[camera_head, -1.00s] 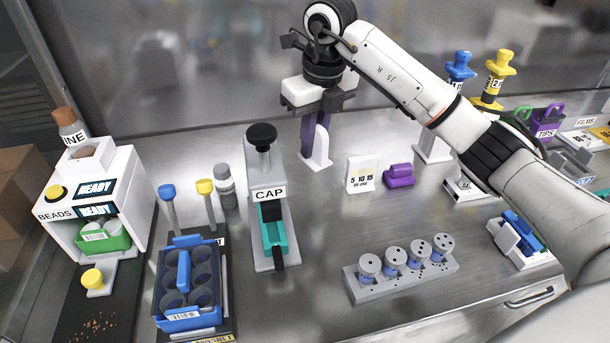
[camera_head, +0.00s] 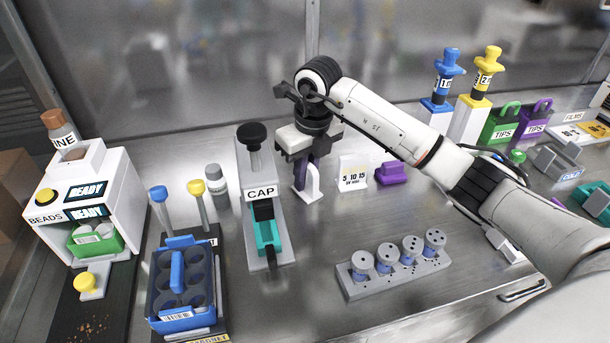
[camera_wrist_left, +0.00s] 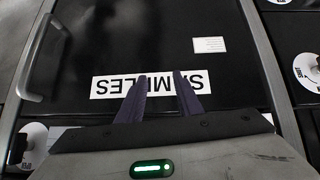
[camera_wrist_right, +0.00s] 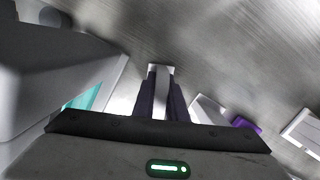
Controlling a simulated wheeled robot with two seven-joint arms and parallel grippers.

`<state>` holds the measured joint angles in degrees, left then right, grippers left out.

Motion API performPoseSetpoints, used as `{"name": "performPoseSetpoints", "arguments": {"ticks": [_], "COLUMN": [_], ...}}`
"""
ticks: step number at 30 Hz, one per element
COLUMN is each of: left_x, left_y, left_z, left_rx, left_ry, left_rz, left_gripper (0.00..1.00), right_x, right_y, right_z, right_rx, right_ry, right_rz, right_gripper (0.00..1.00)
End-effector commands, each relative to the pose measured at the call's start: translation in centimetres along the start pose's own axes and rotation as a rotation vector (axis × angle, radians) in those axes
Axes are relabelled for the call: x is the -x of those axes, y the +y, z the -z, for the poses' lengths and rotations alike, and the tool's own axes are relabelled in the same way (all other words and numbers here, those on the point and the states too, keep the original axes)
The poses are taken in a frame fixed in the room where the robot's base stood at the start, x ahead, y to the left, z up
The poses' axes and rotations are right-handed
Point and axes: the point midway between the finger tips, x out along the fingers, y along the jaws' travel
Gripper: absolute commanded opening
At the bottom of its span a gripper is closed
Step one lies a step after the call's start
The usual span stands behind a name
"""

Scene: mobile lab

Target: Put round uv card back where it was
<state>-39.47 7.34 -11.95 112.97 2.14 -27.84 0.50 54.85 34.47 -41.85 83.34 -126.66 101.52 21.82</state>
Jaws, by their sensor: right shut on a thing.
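My right gripper (camera_head: 305,172) is shut on a small white upright piece (camera_head: 312,184), which I take to be the round uv card. It has a rounded edge, and the purple fingers hide part of it. In the right wrist view it is a white strip (camera_wrist_right: 162,92) between the fingers (camera_wrist_right: 162,82). It is just right of the CAP device (camera_head: 262,191), low over the bench; I cannot tell whether it touches. My left gripper (camera_wrist_left: 162,88) shows only in its wrist view, open and empty, before a black panel labelled SAMPLES (camera_wrist_left: 108,87).
A white "5 10 15" card (camera_head: 353,172) and a purple block (camera_head: 391,174) stand right of the held piece. A grey rack (camera_head: 395,277) with several round-topped vials is in front. A blue tube rack (camera_head: 182,285) stands left. Bench between CAP device and vial rack is clear.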

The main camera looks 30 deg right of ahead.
Motion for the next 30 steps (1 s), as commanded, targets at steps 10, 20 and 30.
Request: {"name": "performPoseSetpoints", "arguments": {"ticks": [10,20,30], "left_x": [-0.2,0.0,0.1], "left_y": [-0.1,0.0,0.0], "left_z": [0.4,0.5,0.2], "left_rx": [-0.002,-0.001,0.000], "left_ry": [0.008,0.008,0.001], "left_rz": [0.000,0.000,0.001], "left_gripper": [0.33,0.33,0.33], "right_x": [-0.1,2.3,9.4], "right_y": [0.0,0.0,0.0], "right_z": [0.0,-0.2,-0.1], "right_rx": [0.000,0.001,0.000], "right_ry": [0.000,-0.005,-0.004], "right_rz": [0.000,0.001,0.001], "right_gripper": [0.31,0.31,0.31]}}
